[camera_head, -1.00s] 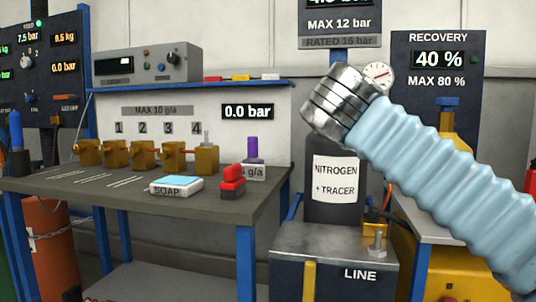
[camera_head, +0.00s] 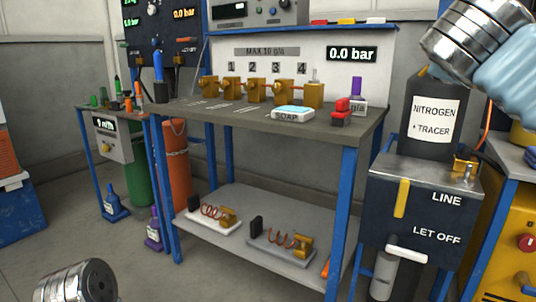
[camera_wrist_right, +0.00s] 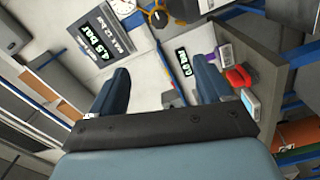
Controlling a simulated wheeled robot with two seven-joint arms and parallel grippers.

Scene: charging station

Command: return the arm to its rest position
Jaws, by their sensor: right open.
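My right arm shows in the head view as a silver wrist ring (camera_head: 478,40) with a pale blue ribbed sleeve, at the upper right in front of the nitrogen bottle. Its fingers are not visible there. In the right wrist view my right gripper (camera_wrist_right: 163,88) has its two dark fingers spread wide, with nothing between them. A silver ring (camera_head: 75,283), part of my left arm, shows at the bottom left of the head view. My left gripper's fingers are out of sight.
The nitrogen bottle (camera_head: 436,120) stands behind the dark LINE box (camera_head: 425,210). A yellow machine (camera_head: 510,240) is at the right. Open floor shows at the lower left.

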